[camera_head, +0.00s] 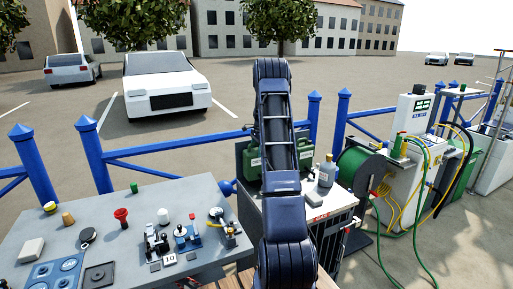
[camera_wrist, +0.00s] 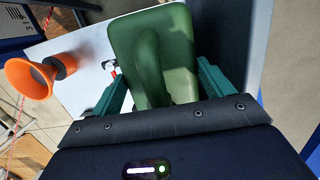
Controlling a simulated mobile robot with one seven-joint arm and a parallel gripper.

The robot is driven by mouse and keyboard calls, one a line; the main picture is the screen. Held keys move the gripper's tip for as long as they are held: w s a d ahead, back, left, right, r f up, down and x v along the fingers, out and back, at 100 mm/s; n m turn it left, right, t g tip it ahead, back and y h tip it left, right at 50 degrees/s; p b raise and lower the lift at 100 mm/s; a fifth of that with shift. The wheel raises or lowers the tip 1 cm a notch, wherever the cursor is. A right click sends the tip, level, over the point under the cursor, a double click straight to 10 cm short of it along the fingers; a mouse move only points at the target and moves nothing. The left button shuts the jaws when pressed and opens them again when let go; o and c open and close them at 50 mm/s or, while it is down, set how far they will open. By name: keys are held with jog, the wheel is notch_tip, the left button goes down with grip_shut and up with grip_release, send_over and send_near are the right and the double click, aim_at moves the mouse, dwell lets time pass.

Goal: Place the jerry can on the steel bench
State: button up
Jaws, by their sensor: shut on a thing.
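The green jerry can (camera_head: 304,155) shows on both sides of my dark arm in the head view, over the middle cabinet. My arm covers its centre. In the wrist view the jerry can (camera_wrist: 180,35) fills the space between the teal fingers of my gripper (camera_wrist: 165,92), which is shut on it around the handle area. I cannot tell whether its base touches the surface below. A grey metal-topped bench (camera_head: 100,195) stands at the left in the head view; it seems to be the steel bench.
The grey bench carries several valves, knobs and a blue panel (camera_head: 55,274). A grey bottle (camera_head: 327,172) stands right of my arm, with a green hose reel (camera_head: 362,170) beyond. Blue railings (camera_head: 175,145) run behind. An orange horn (camera_wrist: 30,78) shows in the wrist view.

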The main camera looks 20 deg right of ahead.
jog(key=shift+f, duration=1.5)
jog(key=o, duration=2)
